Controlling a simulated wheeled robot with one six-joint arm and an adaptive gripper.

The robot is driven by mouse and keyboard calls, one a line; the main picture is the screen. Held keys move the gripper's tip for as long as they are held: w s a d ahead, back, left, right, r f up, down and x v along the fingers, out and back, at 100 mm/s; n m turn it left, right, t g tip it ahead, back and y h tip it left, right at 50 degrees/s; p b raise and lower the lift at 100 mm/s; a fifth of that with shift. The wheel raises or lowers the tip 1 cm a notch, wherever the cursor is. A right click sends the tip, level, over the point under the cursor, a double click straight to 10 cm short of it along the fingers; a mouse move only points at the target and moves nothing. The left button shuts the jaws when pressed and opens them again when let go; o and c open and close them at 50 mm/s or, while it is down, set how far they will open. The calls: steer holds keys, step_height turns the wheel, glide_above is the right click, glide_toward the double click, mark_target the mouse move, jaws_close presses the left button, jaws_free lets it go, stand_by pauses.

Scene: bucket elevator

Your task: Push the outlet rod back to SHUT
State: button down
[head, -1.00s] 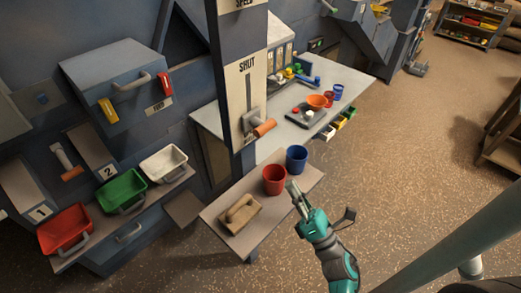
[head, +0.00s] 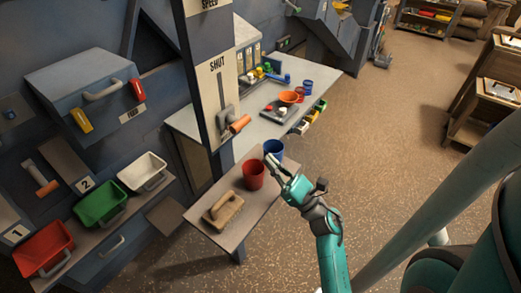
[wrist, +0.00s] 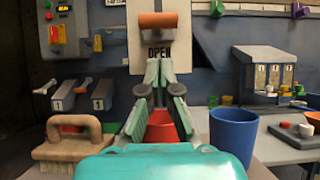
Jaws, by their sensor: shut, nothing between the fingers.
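The outlet rod's orange handle (head: 240,123) sticks out from a slotted pale plate (head: 219,90) marked SHUT at its top. The handle sits near the slot's lower end.
A red cup (head: 253,176), a blue cup (head: 273,149) and a wooden brush (head: 223,210) stand on the small shelf (head: 238,237) below the plate. The gripper is close above the cups. A bench (head: 190,120) stands behind. Floor to the right is open.

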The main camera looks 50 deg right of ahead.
mark_target(234, 121)
steer(key=x, duration=0.9)
steer(key=shift+r, duration=0.1)
step_height(234, 121, up, 11)
stand_by(0.4)
